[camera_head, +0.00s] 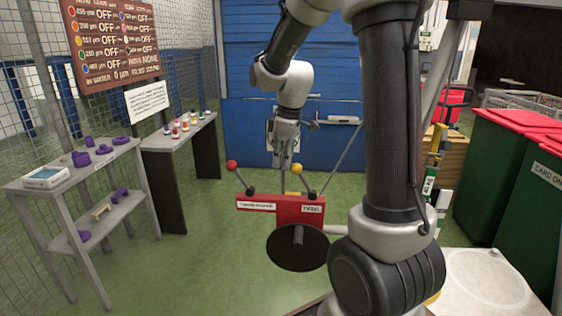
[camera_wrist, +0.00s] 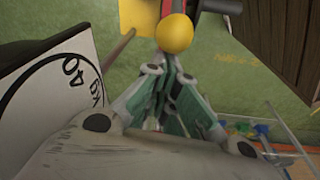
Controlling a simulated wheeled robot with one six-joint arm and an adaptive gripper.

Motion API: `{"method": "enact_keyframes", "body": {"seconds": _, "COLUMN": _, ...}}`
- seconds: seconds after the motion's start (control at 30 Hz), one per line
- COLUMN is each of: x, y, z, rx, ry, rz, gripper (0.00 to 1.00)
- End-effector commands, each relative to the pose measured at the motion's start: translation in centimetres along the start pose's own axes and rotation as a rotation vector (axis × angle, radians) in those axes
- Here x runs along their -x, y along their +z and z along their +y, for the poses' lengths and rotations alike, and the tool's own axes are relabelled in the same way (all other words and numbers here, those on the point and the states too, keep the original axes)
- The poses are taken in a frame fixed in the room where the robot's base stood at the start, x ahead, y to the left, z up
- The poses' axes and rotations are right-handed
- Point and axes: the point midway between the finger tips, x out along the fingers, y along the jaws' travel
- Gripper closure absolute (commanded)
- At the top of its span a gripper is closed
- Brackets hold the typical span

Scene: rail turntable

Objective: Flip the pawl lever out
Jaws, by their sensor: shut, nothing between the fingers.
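A red housing (camera_head: 283,208) with two white labels stands at mid-floor in the head view. The right label (camera_head: 312,209) is too small to read surely. A lever with a yellow ball knob (camera_head: 297,168) rises above its right part. A yellow ball (camera_wrist: 174,33) shows large in the wrist view, just beyond my fingertips. A lever with a red ball knob (camera_head: 231,165) leans up and left from the housing's left end. My gripper (camera_head: 284,165) points down beside the yellow knob; in the wrist view its fingers (camera_wrist: 172,72) are together and empty. Whether they touch the knob cannot be told.
A black disc (camera_head: 298,248) sits in front of the housing. A white dial face (camera_wrist: 55,85) is close at left in the wrist view. Grey shelves (camera_head: 80,185) stand left, green bins (camera_head: 515,190) right. Green floor is open between shelves and housing.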

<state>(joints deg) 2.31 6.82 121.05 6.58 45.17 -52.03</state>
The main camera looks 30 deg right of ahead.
Motion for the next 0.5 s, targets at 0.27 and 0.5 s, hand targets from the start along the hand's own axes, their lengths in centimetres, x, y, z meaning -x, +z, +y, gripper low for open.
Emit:
{"method": "enact_keyframes", "body": {"seconds": 0.27, "x": 0.55, "y": 0.48, "z": 0.17, "rx": -0.005, "ry": -0.007, "rz": 0.047, "gripper": 1.0}}
{"method": "enact_keyframes", "body": {"seconds": 0.5, "x": 0.85, "y": 0.82, "z": 0.25, "rx": -0.007, "ry": -0.014, "rz": 0.079, "gripper": 1.0}}
